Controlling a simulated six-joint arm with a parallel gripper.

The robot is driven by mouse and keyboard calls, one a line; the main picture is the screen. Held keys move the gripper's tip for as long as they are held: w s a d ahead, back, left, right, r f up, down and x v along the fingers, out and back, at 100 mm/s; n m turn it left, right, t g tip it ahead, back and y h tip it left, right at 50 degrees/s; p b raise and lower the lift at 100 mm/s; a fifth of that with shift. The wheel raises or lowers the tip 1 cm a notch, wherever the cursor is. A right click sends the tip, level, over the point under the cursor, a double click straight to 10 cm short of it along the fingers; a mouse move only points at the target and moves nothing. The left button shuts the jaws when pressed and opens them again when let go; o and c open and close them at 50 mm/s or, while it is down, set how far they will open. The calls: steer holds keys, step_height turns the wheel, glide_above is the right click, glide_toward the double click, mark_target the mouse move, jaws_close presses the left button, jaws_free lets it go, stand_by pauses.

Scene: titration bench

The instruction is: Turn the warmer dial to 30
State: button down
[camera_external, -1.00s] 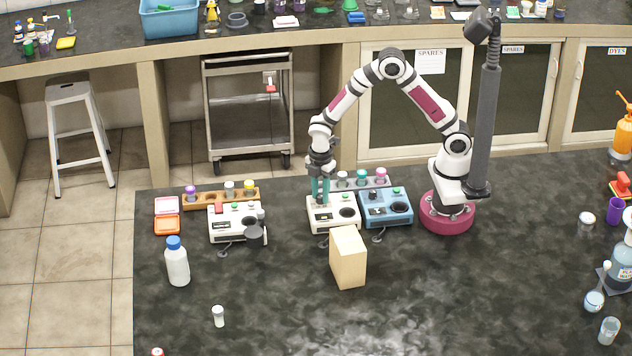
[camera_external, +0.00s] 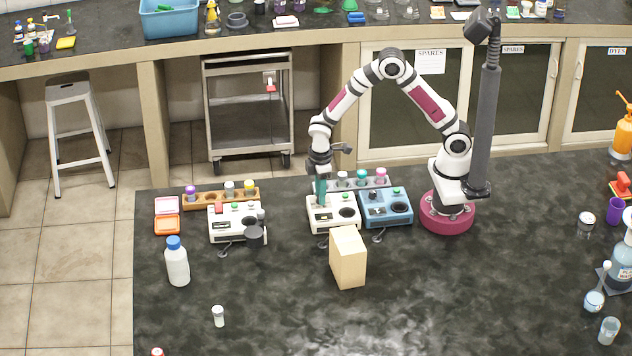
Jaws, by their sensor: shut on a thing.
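Three small bench units stand in a row: a white unit at left (camera_external: 222,228), a white unit in the middle (camera_external: 325,225) and a blue unit at right (camera_external: 378,215). The pictures do not show which is labelled the warmer. My gripper (camera_external: 320,201) points down at the left part of the middle unit. Its teal fingers are shut on a small part there, apparently the dial, which they hide. The dial's scale and setting cannot be read. A dark round plate (camera_external: 347,212) shows on that unit's right side.
A pale wooden block (camera_external: 347,258) stands just in front of the middle unit. Racks with capped vials, one brown (camera_external: 212,199) and one grey (camera_external: 353,184), sit behind the units. A white bottle with a blue cap (camera_external: 177,265) stands at left.

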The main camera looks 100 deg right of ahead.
steer(key=shift+m, duration=1.1)
steer(key=c, duration=0.6)
jaws_free()
step_height(320, 180, up, 16)
steer(key=shift+f, duration=0.1)
steer(key=shift+s, duration=0.1)
